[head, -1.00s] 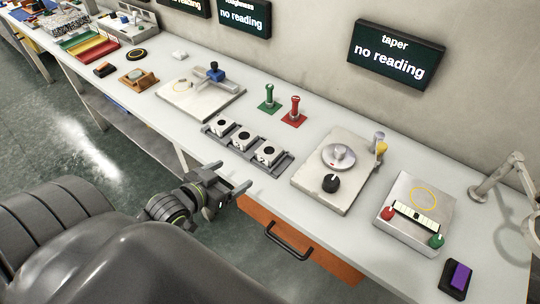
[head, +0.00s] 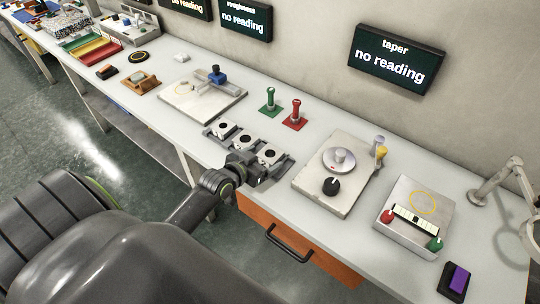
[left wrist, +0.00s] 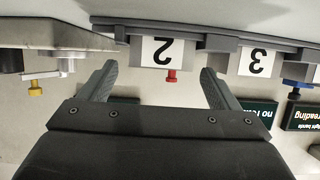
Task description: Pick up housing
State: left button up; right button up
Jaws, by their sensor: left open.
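Three white housings with dark round bores sit in a row in a grey rack (head: 232,148): a left one (head: 223,128), a middle one (head: 245,138) and a right one (head: 268,153). My left gripper (head: 264,174) is open at the rack's front edge, close to the right housing, whose lower part it hides. In the left wrist view, which looks upside down, a housing labelled 2 (left wrist: 165,52) shows beyond and between the open fingers (left wrist: 158,85). A housing labelled 3 (left wrist: 258,61) is to its right. No housing is gripped. My right gripper is not seen.
A machine with a round plate (head: 338,160) stands right of the rack. Green (head: 270,101) and red (head: 295,114) handled gauges stand behind it. An orange drawer (head: 300,244) is below the bench edge. A square device (head: 412,215) stands further right.

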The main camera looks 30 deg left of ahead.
pick_arm(q)
jog(key=shift+x, duration=1.4)
jog(key=shift+r, duration=0.1)
jog(key=c, duration=1.4)
jog(key=shift+r, duration=0.1)
jog(key=shift+c, duration=0.3)
